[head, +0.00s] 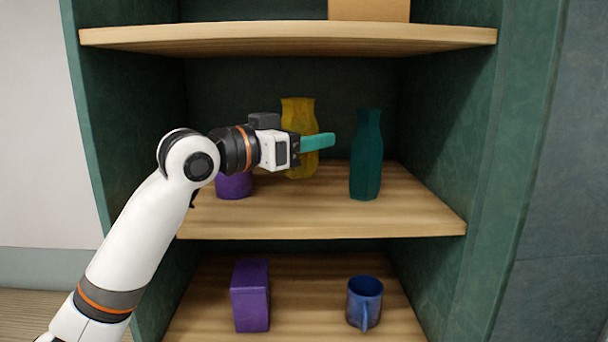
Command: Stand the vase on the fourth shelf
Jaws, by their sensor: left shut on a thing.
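A yellow vase (299,112) with a flared top is upright over the middle visible shelf (420,212). My left gripper (317,143) comes in from the left and is shut on the vase at its middle. A teal finger crosses the front of the vase; the other finger is hidden. The vase's base looks at or close to the shelf board, but I cannot tell if it touches. My right gripper is not in view.
A teal bottle-shaped vessel (366,155) stands just right of the yellow vase. A purple object (234,186) is partly hidden behind my left arm. The shelf below holds a purple box (250,296) and blue mug (365,301). A tan box (369,10) sits on the upper shelf (220,38).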

